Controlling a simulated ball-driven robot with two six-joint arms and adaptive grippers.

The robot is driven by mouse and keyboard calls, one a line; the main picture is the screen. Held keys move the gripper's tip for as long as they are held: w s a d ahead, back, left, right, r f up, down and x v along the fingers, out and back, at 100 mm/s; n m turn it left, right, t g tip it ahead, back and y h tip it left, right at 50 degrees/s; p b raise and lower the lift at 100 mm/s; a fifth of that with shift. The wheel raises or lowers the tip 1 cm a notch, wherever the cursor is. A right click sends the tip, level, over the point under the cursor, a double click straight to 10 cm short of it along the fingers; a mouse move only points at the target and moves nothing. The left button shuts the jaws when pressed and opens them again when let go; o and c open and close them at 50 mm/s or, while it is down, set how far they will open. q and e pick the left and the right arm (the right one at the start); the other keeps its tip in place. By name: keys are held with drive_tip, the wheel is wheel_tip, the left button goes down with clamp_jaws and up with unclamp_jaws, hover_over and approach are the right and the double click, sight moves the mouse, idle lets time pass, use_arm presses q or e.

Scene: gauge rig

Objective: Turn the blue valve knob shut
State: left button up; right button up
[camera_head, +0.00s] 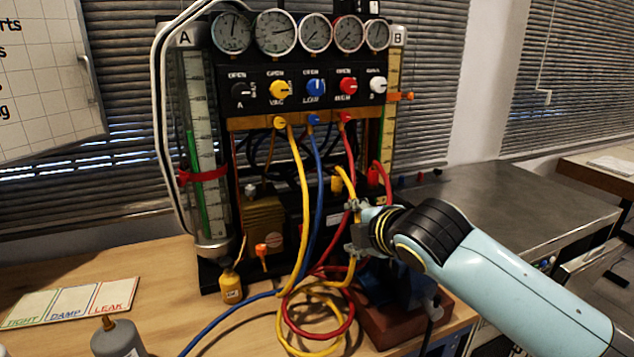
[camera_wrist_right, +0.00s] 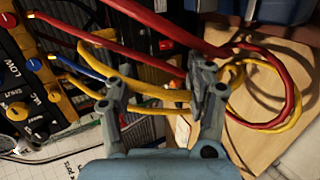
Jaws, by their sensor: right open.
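The blue valve knob (camera_head: 315,87) sits in the middle of a row of knobs on the black panel, under the gauges. Its exact turn is too small to tell. In the right wrist view part of the blue knob (camera_wrist_right: 4,81) shows at the left edge, beside the word LOW. My right gripper (camera_head: 354,228) is open, below and to the right of the knob and well apart from it, by the hanging hoses. In the wrist view the open fingers (camera_wrist_right: 157,78) have yellow and red hoses behind them. My left gripper is not in view.
A yellow knob (camera_head: 281,89) and a red knob (camera_head: 348,86) flank the blue one. Yellow, blue (camera_head: 320,180) and red hoses hang below the panel. Tube A (camera_head: 200,150) stands left.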

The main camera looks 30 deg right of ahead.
sight(317, 89)
drive_tip(key=w+r+n+t+p, duration=0.1)
drive_tip(key=w+r+n+t, duration=0.3)
drive_tip(key=r, duration=0.7)
drive_tip(key=w+r+n+t+p, duration=0.1)
drive_tip(key=w+r+n+t, duration=0.1)
drive_tip(key=r+n, duration=0.65)
drive_tip(key=w+d+m, duration=0.1)
drive_tip(key=w, duration=0.2)
drive_tip(key=w+r, duration=0.1)
drive_tip(key=w, duration=0.2)
drive_tip(key=w+d+r+m+p, duration=0.1)
drive_tip(key=w, duration=0.3)
drive_tip(key=shift+d+m, duration=0.3)
drive_tip(key=shift+m, duration=0.05)
drive_tip(key=shift+w, duration=0.3)
drive_tip(key=shift+c, duration=0.2)
clamp_jaws()
